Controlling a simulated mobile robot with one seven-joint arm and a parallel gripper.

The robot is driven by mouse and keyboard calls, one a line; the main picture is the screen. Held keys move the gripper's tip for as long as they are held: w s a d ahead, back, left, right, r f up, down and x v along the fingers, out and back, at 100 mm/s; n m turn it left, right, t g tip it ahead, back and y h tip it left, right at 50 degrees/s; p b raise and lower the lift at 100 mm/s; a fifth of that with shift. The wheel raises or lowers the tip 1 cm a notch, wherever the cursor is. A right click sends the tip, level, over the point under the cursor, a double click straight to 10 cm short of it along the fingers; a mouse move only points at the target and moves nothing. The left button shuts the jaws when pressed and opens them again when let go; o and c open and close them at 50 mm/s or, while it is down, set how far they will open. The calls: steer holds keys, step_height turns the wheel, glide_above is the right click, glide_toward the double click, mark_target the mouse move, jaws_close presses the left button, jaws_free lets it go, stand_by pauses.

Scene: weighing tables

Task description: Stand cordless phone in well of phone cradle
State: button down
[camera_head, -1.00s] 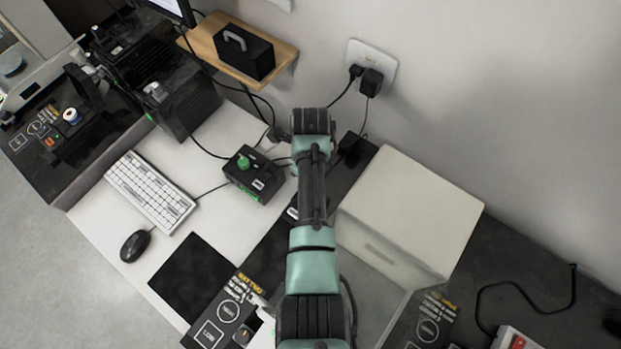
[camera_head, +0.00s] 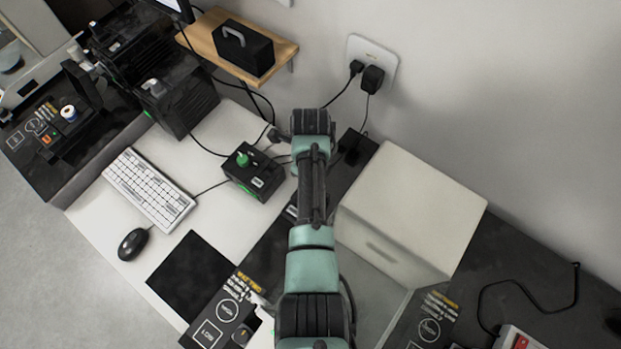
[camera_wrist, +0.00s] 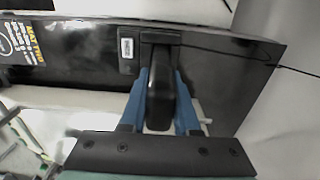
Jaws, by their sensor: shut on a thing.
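The black cordless phone (camera_wrist: 159,100) is between the two blue fingers of my gripper (camera_wrist: 160,102) in the wrist view. My gripper is shut on it. A dark block, seemingly the phone cradle (camera_wrist: 161,37), lies just beyond the phone's far end, on a black surface. The phone overlaps it in the picture, so I cannot tell whether they touch or whether the phone is in the well. In the head view a dark cradle-like shape (camera_head: 352,147) shows right of my arm, with a cord up to the wall. My arm hides the gripper and phone there.
A large pale box (camera_head: 410,215) stands close to the right of my arm. A black box with a green button (camera_head: 254,172) is on the left, with a keyboard (camera_head: 149,189) and mouse (camera_head: 133,244) beyond. A wooden shelf (camera_head: 283,50) juts from the wall, and cords hang nearby.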

steer(key=shift+f, duration=0.25)
jaws_free()
stand_by(0.5)
steer(key=shift+r, duration=0.1)
steer(key=shift+r+p, duration=3.55)
steer(key=shift+r, duration=0.15)
